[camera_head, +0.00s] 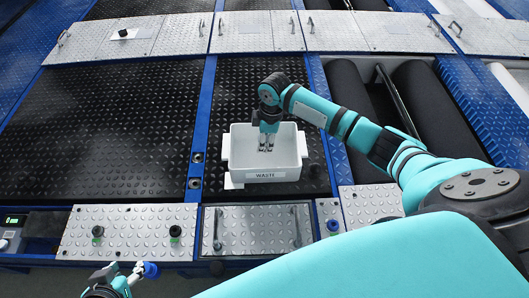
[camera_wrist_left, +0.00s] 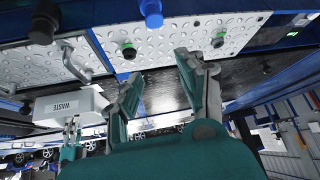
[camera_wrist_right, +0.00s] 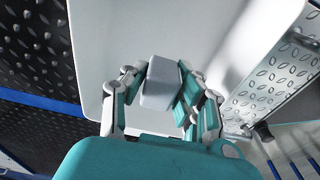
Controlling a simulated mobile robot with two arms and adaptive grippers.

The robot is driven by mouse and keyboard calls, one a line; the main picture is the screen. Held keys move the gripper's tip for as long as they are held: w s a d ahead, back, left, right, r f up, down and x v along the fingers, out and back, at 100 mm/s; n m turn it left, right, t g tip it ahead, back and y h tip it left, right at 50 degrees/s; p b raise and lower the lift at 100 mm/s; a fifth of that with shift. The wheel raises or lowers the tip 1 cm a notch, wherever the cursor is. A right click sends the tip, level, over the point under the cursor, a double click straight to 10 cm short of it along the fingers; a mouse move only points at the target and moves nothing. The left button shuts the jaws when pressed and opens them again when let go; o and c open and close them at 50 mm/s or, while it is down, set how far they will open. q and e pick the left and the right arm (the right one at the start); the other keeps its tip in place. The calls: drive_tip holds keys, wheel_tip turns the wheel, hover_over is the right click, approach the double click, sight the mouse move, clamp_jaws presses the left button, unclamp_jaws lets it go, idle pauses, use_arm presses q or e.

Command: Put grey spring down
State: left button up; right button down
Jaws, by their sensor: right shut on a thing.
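The white bin marked WASTE (camera_head: 265,176) stands on the dark tread plate; it shows at the left of the left wrist view (camera_wrist_left: 75,104). My right gripper (camera_head: 266,146) points down into the bin's opening. In the right wrist view it (camera_wrist_right: 160,95) is shut on a pale grey, block-like piece (camera_wrist_right: 161,84), taken as the grey spring; no coils show. The bin's pale inside lies behind it. In the head view the piece is too small to make out. My left gripper (camera_wrist_left: 158,92) is open and empty, low at the left in the head view (camera_head: 120,275).
A silver tread panel (camera_head: 130,225) with green-ringed knobs (camera_head: 175,231) lies in front. A hatch with two handles (camera_head: 255,230) is near the bin's front. Dark rollers (camera_head: 425,100) lie to the right. The dark plate (camera_head: 100,120) left of the bin is clear.

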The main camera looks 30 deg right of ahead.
drive_tip(key=shift+f, duration=0.75)
wheel_tip(320, 180, down, 3)
drive_tip(key=shift+b, duration=0.8)
use_arm(q)
drive_tip(key=w+d+r+t+h, duration=0.1)
drive_tip(key=w+d+r+t, duration=0.1)
drive_tip(key=w+r+t, duration=0.2)
drive_tip(key=w+r, duration=0.1)
drive_tip(key=w, duration=0.1)
drive_tip(key=shift+w+d+r+t, duration=0.15)
drive_tip(key=shift+w+d+t, duration=0.15)
drive_tip(key=shift+w+t, duration=0.1)
use_arm(e)
drive_tip(key=shift+f, duration=0.2)
drive_tip(key=c, duration=1)
unclamp_jaws()
